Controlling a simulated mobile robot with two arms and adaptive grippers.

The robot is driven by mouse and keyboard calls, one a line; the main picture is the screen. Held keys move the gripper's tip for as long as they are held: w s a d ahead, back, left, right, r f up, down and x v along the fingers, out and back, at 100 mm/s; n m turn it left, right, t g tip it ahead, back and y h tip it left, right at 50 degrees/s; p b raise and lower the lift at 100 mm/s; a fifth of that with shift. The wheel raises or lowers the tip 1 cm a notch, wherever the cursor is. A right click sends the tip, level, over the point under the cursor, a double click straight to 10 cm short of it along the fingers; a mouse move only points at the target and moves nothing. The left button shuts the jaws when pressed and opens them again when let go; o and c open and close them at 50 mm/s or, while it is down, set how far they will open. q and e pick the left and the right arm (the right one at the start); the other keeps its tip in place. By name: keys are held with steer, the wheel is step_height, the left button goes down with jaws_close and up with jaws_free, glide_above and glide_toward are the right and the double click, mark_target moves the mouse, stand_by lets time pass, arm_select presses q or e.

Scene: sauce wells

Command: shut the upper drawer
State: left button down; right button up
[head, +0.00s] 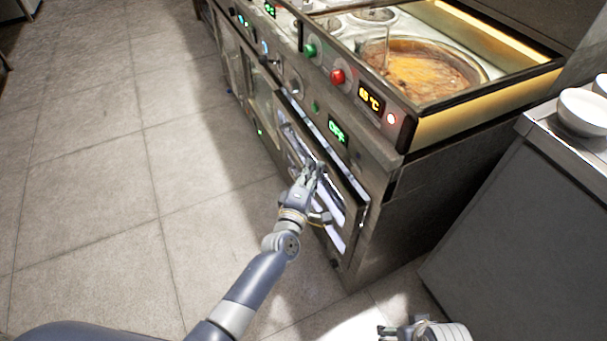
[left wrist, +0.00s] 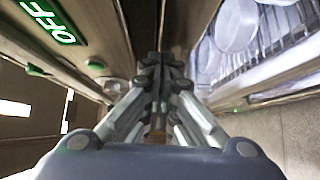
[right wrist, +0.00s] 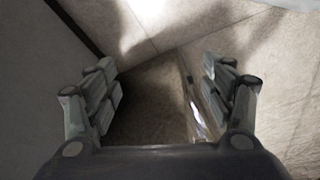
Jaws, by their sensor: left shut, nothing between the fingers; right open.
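The drawer front (head: 347,192) is on the steel sauce-well unit, below the green OFF display (head: 338,129). It stands slightly out, with a narrow bright gap along its top edge. My left gripper (head: 311,168) is shut and empty at the drawer front; contact is unclear. In the left wrist view its fingertips (left wrist: 160,65) are together, between the OFF panel (left wrist: 60,25) at left and a wire rack with pale round dishes (left wrist: 235,28) at right. My right gripper (head: 402,331) is open and empty at the bottom edge; its fingers (right wrist: 163,90) are spread above the floor.
Sauce (head: 420,75) fills a round well on top, beside a red knob (head: 338,76). A grey counter (head: 525,215) with white bowls (head: 583,110) stands at right. The tiled floor (head: 110,150) at left is clear.

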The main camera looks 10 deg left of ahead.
arm_select(q)
steer(key=shift+w+d, duration=0.8)
steer(key=shift+d, duration=0.3)
steer(key=shift+w+d+r, duration=0.1)
steer(key=shift+d, duration=0.1)
arm_select(e)
steer(key=shift+w+d+r, duration=0.1)
steer(key=shift+d+r, duration=0.05)
steer(key=shift+r, duration=0.4)
steer(key=shift+w+d+r, duration=0.1)
steer(key=shift+r, duration=0.45)
